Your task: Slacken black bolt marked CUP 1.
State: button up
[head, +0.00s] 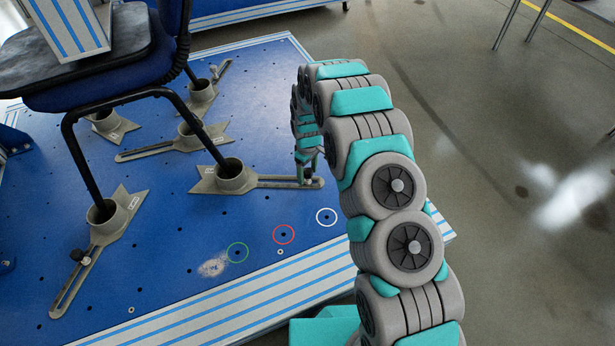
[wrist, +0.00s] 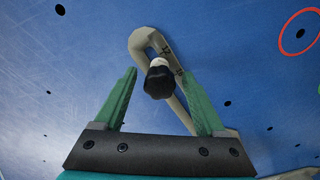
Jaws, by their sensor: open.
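My gripper (wrist: 158,72) is open in the wrist view, its green fingers on either side of a black-headed bolt (wrist: 159,82) with a pale collar. I cannot tell whether they touch it. The bolt sits by the rounded end of a beige slotted arm (wrist: 142,38). In the head view my gripper (head: 308,158) is over the outer end of the front-right cup's slotted arm (head: 270,181). That cup (head: 230,176) holds a chair leg. The cup labels are too small to read, so I cannot confirm which is CUP 1.
Another black bolt (head: 77,256) is on the front-left cup's arm (head: 72,283). More cups stand behind, under the blue chair (head: 110,90). Green (head: 238,252), red (head: 284,234) and white (head: 327,216) rings mark the blue plate (head: 180,265).

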jog(key=shift+m, duration=0.5)
jog(key=m, duration=0.4)
jog(key=shift+m, duration=2.1)
jog(key=m+b, duration=0.1)
jog(key=m, duration=0.3)
